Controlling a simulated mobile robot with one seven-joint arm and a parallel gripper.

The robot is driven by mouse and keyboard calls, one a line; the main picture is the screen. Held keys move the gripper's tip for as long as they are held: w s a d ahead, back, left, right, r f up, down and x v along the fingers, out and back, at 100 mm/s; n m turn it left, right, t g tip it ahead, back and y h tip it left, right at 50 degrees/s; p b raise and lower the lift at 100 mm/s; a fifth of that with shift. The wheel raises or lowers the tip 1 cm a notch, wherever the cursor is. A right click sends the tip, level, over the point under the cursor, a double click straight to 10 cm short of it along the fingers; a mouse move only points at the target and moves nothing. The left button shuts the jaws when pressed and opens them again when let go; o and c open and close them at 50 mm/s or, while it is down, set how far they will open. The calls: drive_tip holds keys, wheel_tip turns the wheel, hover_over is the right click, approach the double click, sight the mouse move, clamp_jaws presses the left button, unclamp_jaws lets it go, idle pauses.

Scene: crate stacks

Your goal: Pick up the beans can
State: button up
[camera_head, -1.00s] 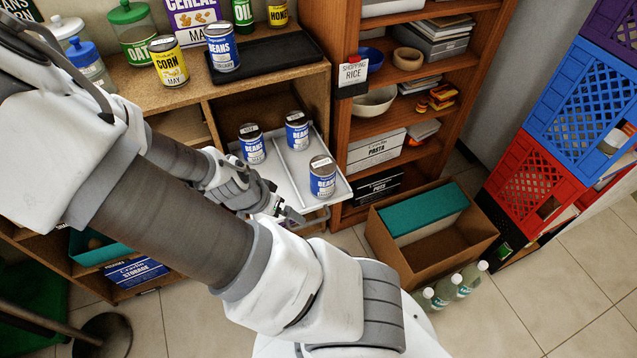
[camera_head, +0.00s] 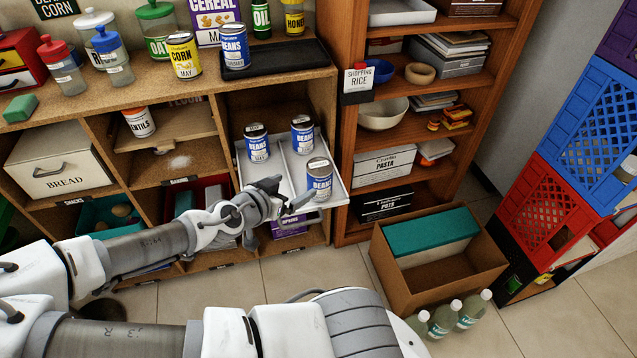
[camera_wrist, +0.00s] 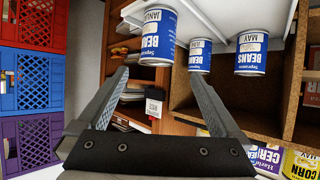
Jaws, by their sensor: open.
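Three blue-and-white beans cans stand on a pulled-out white tray (camera_head: 283,184) in the shelf unit: one at the back left (camera_head: 257,146), one at the back right (camera_head: 302,136), one at the front right (camera_head: 319,182). Another beans can (camera_head: 235,48) stands on the counter top. My gripper (camera_head: 292,194) is beside the tray's front edge, left of the front can and apart from it. In the wrist view, turned upside down, the open fingers (camera_wrist: 160,80) are empty; cans labelled January (camera_wrist: 158,38) and May (camera_wrist: 251,52) show, with a third (camera_wrist: 200,57) between them.
A corn can (camera_head: 183,56) stands on the counter beside a black tray (camera_head: 285,57). An open cardboard box (camera_head: 436,275) and several bottles (camera_head: 442,319) are on the floor. Stacked crates (camera_head: 548,190) stand at the right.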

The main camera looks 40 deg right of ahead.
sight(324, 159)
drive_tip(key=b+x, duration=0.4)
drive_tip(key=x, duration=0.6)
drive_tip(key=shift+d+f, duration=0.15)
drive_tip(key=shift+f, duration=0.2)
drive_tip(key=shift+r+b+x, duration=0.15)
drive_tip(key=shift+b+x, duration=0.5)
drive_tip(key=shift+x, duration=0.95)
drive_tip(key=shift+r+b+x, duration=0.1)
drive_tip(key=shift+b+x, duration=0.55)
drive_tip(key=shift+x, duration=0.95)
drive_tip(key=shift+s+d, duration=0.1)
clamp_jaws()
drive_tip(key=shift+r, duration=0.15)
wheel_tip(324, 159, up, 4)
drive_tip(key=shift+r+p, duration=0.1)
drive_tip(key=shift+p, duration=1.05)
drive_tip(key=s+a+r+p, duration=0.1)
drive_tip(key=s+r+p, duration=0.4)
drive_tip(key=p, duration=0.3)
drive_tip(key=shift+s+a+r, duration=0.25)
drive_tip(key=shift+s+a, duration=0.15)
drive_tip(key=shift+s, duration=0.45)
